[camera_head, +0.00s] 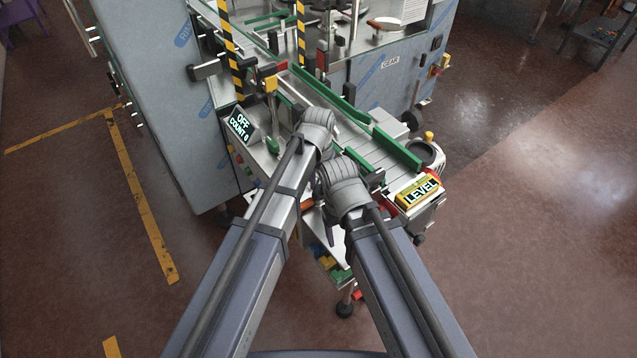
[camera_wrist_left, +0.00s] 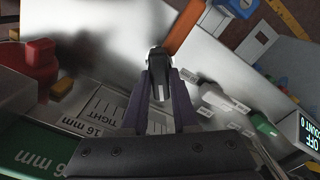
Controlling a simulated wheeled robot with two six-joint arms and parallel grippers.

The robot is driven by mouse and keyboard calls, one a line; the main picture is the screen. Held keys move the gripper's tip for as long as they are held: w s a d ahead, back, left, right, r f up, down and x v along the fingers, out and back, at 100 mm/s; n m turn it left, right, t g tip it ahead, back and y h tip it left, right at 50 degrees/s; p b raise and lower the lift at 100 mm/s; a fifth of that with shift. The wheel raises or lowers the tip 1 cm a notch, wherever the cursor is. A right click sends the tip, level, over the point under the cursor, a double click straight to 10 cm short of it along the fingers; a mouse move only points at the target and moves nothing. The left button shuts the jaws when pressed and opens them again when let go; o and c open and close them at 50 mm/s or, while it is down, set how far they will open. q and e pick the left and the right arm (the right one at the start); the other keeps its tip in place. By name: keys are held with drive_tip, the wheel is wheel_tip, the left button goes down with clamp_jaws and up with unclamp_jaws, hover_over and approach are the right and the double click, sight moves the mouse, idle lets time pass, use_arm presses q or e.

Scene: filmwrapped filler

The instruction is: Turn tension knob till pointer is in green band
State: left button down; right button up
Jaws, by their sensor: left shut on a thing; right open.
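In the left wrist view, my left gripper (camera_wrist_left: 160,100) is shut on a dark, rounded piece with a pale rim, which looks like the tension knob (camera_wrist_left: 157,62). A pale plate marked TIGHT (camera_wrist_left: 98,110) lies beside the fingers. I cannot make out the pointer or the green band. In the head view, my left gripper (camera_head: 318,127) is over the machine's front, its fingertips hidden by the wrist. My right gripper (camera_head: 335,205) is open, lower and to the right, mostly hidden by its own wrist.
A display reading OFF and COUNT (camera_head: 241,124) stands left of my left gripper. A yellow LEVEL box (camera_head: 416,192) sits at the right end of the machine. Green rails (camera_head: 345,105) run along the conveyor. An orange bar (camera_wrist_left: 184,28) is near the knob.

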sight(319, 186)
use_arm(q)
drive_tip(key=m, duration=0.4)
drive_tip(key=shift+m, duration=2.3)
drive_tip(key=c, duration=0.7)
unclamp_jaws()
drive_tip(key=shift+r, duration=0.1)
use_arm(e)
drive_tip(key=shift+r, duration=0.1)
use_arm(q)
wheel_tip(319, 186, up, 8)
drive_tip(key=p, duration=0.8)
use_arm(e)
wheel_tip(319, 186, up, 8)
drive_tip(key=shift+f, duration=0.2)
